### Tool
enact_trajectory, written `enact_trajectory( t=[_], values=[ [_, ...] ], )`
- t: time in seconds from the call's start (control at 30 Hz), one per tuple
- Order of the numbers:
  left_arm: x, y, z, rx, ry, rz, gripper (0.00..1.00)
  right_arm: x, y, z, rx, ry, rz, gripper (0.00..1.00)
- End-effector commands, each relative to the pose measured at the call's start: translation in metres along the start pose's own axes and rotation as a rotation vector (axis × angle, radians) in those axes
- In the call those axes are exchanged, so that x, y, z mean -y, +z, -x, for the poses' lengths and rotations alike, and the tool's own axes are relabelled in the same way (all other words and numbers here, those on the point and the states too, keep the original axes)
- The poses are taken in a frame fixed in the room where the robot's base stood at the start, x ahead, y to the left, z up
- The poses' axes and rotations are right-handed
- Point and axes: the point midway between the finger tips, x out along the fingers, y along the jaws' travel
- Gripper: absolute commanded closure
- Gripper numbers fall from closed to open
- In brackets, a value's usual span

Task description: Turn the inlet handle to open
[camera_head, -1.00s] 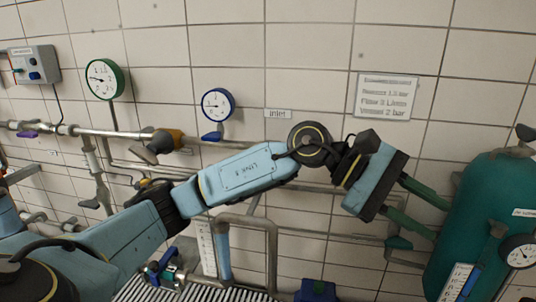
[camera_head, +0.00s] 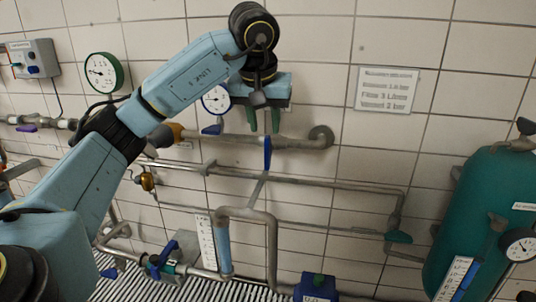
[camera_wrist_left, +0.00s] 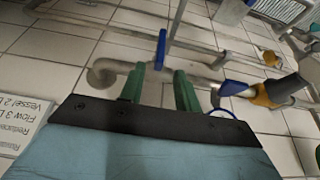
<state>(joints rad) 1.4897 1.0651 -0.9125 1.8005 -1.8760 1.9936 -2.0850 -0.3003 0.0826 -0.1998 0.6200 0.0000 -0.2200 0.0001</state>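A blue lever handle (camera_head: 267,152) stands upright across the grey inlet pipe (camera_head: 295,142), just left of where the pipe meets the wall. The handle also shows in the left wrist view (camera_wrist_left: 161,48). My left gripper (camera_head: 263,120) points down just above the handle, with its green fingers apart. In the left wrist view the gripper (camera_wrist_left: 160,84) is open and empty, and the handle's near end lies ahead of the gap between the fingers. I cannot tell whether they touch. The inlet label is hidden behind my gripper. My right gripper is not in view.
A blue-rimmed gauge (camera_head: 216,99) and its blue lever (camera_head: 212,129) are close left of my gripper. Thinner pipes (camera_head: 330,183) run below. A teal tank (camera_head: 482,220) stands at right. The wall under the sign (camera_head: 387,90) is clear.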

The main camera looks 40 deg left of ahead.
Motion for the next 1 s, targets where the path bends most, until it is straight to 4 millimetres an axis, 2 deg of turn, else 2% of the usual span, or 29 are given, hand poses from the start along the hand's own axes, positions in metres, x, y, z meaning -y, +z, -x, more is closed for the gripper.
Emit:
enact_trajectory(
  t=[0.03, 0.2, 0.43, 0.6, 0.87, 1.0],
  values=[
    [0.0, 0.002, -0.014, 0.005, -0.002, 0.001, 0.67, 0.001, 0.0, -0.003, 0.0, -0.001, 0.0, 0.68],
    [0.0, 0.0, -0.047, 0.003, -0.001, 0.001, 0.67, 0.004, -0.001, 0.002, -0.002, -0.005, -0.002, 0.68],
    [0.0, 0.0, -0.08, 0.0, 0.001, 0.001, 0.67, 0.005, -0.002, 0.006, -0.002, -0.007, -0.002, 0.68],
    [0.0, 0.0, -0.089, -0.001, 0.002, 0.001, 0.67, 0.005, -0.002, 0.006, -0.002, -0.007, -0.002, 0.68],
    [0.0, 0.0, -0.09, -0.001, 0.003, 0.001, 0.67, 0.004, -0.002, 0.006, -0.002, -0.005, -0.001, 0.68],
    [-0.001, 0.0, -0.09, -0.001, 0.003, 0.001, 0.84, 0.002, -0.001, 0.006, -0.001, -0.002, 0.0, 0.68]
  ],
)
